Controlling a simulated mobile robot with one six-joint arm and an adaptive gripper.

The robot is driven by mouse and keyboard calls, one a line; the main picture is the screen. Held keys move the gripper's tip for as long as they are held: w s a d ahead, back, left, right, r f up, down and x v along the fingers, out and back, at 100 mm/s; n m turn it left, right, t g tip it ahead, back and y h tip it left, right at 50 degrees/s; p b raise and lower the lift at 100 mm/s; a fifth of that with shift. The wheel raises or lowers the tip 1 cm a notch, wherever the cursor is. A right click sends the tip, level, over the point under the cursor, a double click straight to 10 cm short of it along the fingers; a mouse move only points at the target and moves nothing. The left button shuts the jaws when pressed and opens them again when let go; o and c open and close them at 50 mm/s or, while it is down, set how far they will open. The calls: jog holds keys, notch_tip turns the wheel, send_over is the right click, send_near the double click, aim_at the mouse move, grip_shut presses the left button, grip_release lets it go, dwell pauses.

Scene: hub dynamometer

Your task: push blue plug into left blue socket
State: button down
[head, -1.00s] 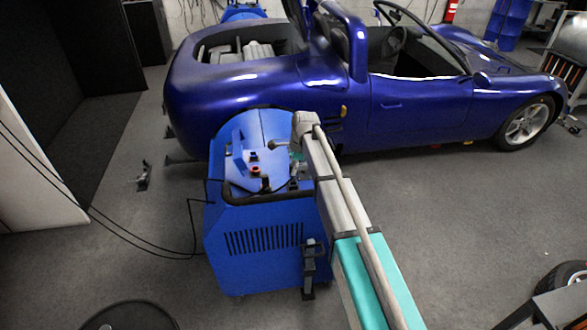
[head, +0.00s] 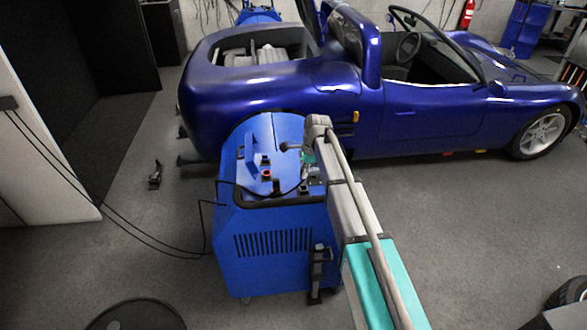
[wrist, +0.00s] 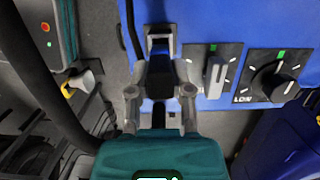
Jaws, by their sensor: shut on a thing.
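In the wrist view my gripper (wrist: 160,60) reaches up the picture, its fingers drawn together on a small dark part (wrist: 159,45) with a grey edge. The fingers hide most of this part, and I cannot make out whether it is the blue plug. The gripper is over the edge of a blue panel (wrist: 222,18). In the head view my gripper (head: 308,162) is at the right side of the blue machine's top (head: 262,135), largely hidden by my arm. I cannot make out the left blue socket in either view.
A grey knob (wrist: 215,75) and a black knob (wrist: 275,80) are on the panel just right of my gripper. A black cable (wrist: 45,85) curves down the left of the wrist view. The blue car (head: 430,105) stands close behind the machine. Open floor (head: 480,225) lies to the right.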

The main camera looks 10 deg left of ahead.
notch_tip(320, 180, up, 18)
jog(key=p, duration=1.7)
jog(key=shift+p, duration=0.3)
jog(key=shift+d+f, duration=0.15)
